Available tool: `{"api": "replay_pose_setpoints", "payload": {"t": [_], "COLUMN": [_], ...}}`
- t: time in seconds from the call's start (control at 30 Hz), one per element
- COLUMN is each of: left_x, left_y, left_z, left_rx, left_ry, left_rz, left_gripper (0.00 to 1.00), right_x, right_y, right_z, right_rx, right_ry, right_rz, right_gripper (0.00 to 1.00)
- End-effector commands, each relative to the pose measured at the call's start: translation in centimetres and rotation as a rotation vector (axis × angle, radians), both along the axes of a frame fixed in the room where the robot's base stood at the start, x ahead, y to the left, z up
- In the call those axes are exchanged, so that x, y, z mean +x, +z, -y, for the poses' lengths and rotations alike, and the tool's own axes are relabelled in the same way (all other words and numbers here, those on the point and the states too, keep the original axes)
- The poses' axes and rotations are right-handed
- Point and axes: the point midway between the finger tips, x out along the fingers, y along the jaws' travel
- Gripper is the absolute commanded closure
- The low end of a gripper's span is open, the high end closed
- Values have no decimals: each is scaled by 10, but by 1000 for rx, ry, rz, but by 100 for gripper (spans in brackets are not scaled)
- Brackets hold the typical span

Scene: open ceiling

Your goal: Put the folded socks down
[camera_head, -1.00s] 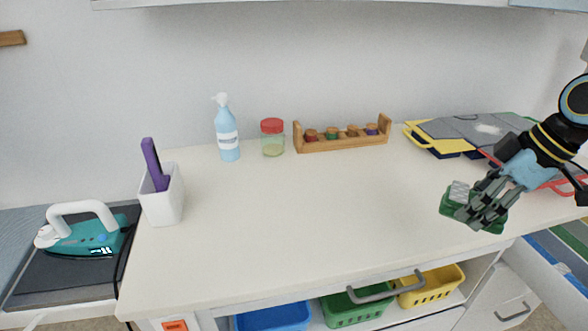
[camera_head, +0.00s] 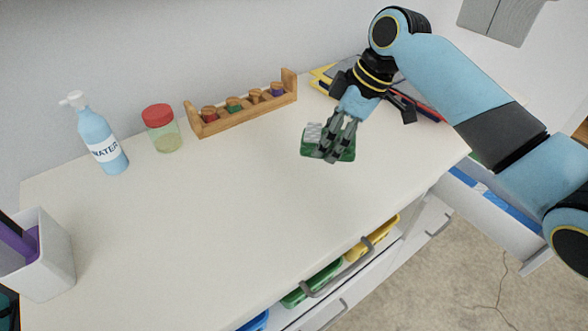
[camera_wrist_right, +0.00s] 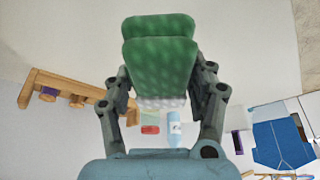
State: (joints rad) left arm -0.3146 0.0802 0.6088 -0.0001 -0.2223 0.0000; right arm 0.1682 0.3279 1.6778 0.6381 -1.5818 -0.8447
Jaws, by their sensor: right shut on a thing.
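The folded socks (camera_head: 311,147) are a green bundle with a pale grey patterned part. My right gripper (camera_head: 337,148) is shut on them, its fingers on either side of the bundle. In the head view they are in front of the white worktop (camera_head: 220,190), right of its middle; I cannot tell exactly how high above it they are. In the right wrist view, the green socks (camera_wrist_right: 160,60) sit between the two fingers (camera_wrist_right: 162,98), with the pale part nearest the palm. My left gripper is not in view.
A white holder (camera_head: 45,262) is at the left. Stacked folders (camera_head: 322,78) lie behind my right gripper. The worktop's middle is clear.

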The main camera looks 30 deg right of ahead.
Motion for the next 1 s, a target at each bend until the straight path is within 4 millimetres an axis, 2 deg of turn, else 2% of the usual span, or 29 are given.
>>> {"api": "replay_pose_setpoints", "payload": {"t": [0.03, 0.1, 0.3, 0.4, 0.63, 1.0], "left_x": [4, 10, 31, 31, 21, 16], "left_y": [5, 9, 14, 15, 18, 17], "left_z": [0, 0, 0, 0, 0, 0], "left_rx": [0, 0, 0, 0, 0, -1], "left_ry": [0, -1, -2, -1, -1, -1], "left_rz": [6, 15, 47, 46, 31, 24], "left_gripper": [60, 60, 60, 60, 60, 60], "right_x": [0, 0, 1, 1, 1, 1], "right_y": [-5, -15, -33, -39, -72, -78], "right_z": [-16, -31, -57, -60, -60, -59], "right_rx": [9, 6, 1, -2, -3, -2], "right_ry": [1, 0, 1, 0, 0, 1], "right_rz": [-3, -2, -1, -1, -3, 0], "right_gripper": [75, 75, 75, 75, 75, 75]}}
